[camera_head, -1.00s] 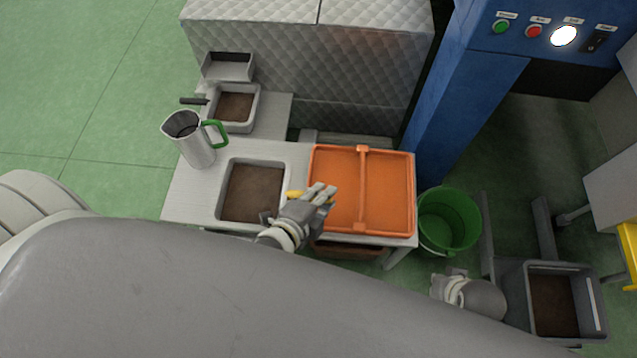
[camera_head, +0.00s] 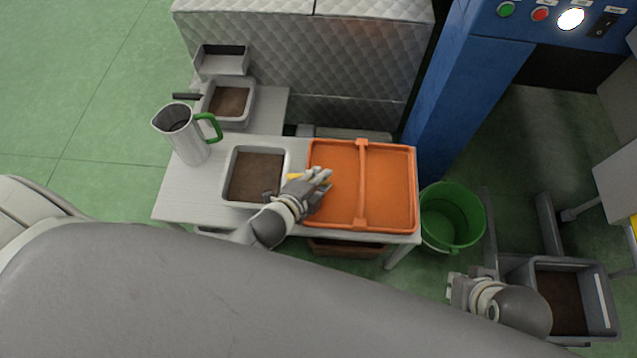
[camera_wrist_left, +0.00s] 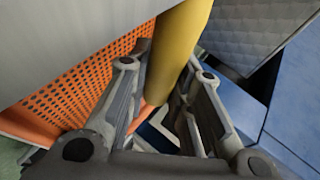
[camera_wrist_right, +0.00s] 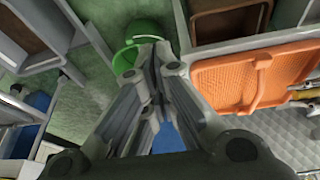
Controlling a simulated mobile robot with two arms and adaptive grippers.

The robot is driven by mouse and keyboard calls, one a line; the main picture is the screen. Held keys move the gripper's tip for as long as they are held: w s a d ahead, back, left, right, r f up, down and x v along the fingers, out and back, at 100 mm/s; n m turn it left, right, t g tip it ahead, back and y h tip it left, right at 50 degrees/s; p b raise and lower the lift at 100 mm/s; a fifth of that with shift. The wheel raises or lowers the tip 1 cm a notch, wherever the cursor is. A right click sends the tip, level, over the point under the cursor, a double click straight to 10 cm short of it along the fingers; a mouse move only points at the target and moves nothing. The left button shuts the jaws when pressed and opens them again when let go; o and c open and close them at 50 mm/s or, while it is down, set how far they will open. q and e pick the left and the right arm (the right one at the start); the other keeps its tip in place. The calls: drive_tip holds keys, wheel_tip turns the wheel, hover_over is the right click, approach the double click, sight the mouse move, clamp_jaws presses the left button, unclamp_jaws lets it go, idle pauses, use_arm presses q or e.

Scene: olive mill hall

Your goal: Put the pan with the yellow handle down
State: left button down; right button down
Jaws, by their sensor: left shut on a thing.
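The pan (camera_head: 229,190) is grey and square, with brown stuff in it. It is level over the front middle of the white table; I cannot tell whether it touches the top. My left gripper (camera_head: 322,180) is shut on its yellow handle (camera_head: 294,180), beside the orange tray's left edge. The left wrist view shows the handle (camera_wrist_left: 182,45) between the fingers (camera_wrist_left: 165,75) and a grey surface at upper left, likely the pan's wall. My right gripper (camera_head: 455,287) is shut and empty, low at the right; its fingers (camera_wrist_right: 155,55) meet in the right wrist view.
The orange tray (camera_head: 361,190) lies right of the pan. A metal jug (camera_head: 188,145) with a green handle stands left. Another brown-filled pan (camera_head: 248,110) is behind. A green bucket (camera_head: 437,225) stands on the floor, right of the table (camera_head: 180,205). Bare tabletop shows left of the pan.

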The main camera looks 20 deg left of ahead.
use_arm(q)
drive_tip(key=shift+f, duration=0.55)
use_arm(e)
drive_tip(key=shift+w+a+t, duration=0.25)
drive_tip(key=shift+w+t, duration=0.25)
drive_tip(key=shift+w, duration=0.55)
use_arm(q)
drive_tip(key=shift+f, duration=0.1)
use_arm(e)
drive_tip(key=shift+w, duration=0.1)
use_arm(q)
drive_tip(key=c, duration=1.3)
unclamp_jaws()
drive_tip(key=shift+f, duration=0.1)
